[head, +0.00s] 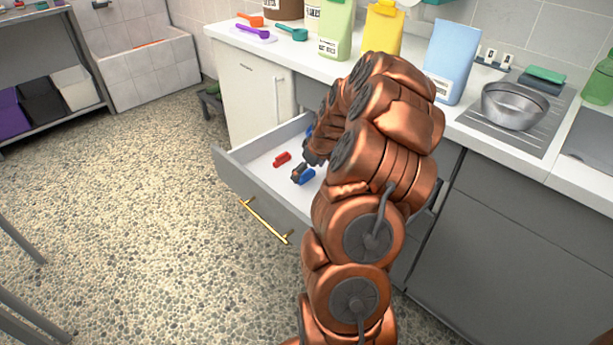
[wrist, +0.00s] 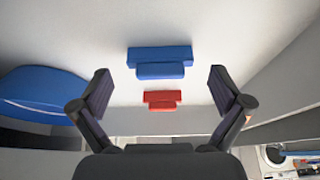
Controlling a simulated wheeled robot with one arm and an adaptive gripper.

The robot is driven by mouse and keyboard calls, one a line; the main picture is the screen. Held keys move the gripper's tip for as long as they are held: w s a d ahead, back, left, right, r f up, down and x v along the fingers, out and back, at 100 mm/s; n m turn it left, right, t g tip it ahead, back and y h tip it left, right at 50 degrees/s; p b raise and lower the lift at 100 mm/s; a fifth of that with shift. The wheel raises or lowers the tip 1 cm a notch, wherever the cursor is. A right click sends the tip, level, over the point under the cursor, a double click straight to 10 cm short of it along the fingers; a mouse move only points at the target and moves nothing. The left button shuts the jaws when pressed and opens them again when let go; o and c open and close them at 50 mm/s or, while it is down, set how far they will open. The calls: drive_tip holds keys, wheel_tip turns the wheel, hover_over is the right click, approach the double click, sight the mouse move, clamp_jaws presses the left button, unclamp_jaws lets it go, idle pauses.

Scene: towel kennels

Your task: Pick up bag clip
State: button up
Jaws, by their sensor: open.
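Two bag clips lie in the open drawer (head: 262,210). The red clip (head: 282,158) is toward the drawer's left side. The blue clip (head: 306,177) lies just right of and nearer than it, partly hidden by my gripper (head: 302,166). In the wrist view, my gripper (wrist: 160,82) is open, with its fingers spread and nothing between them gripped. The blue clip (wrist: 160,56) lies ahead of the fingertips, and the red clip (wrist: 162,97) shows in the gap between the fingers, both on the pale drawer floor.
A larger blue object (wrist: 42,86) is close to the left finger in the wrist view. Drawer walls surround the clips. The counter above holds a green bag (head: 337,28), a yellow bag (head: 383,30), a light blue bag (head: 453,60) and a metal bowl (head: 512,105). Open floor lies left.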

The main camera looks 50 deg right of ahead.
drive_tip(key=shift+w+f, duration=0.3)
drive_tip(key=shift+f, duration=0.35)
drive_tip(key=c, duration=0.9)
drive_tip(key=shift+o, duration=0.2)
drive_tip(key=shift+r, duration=0.1)
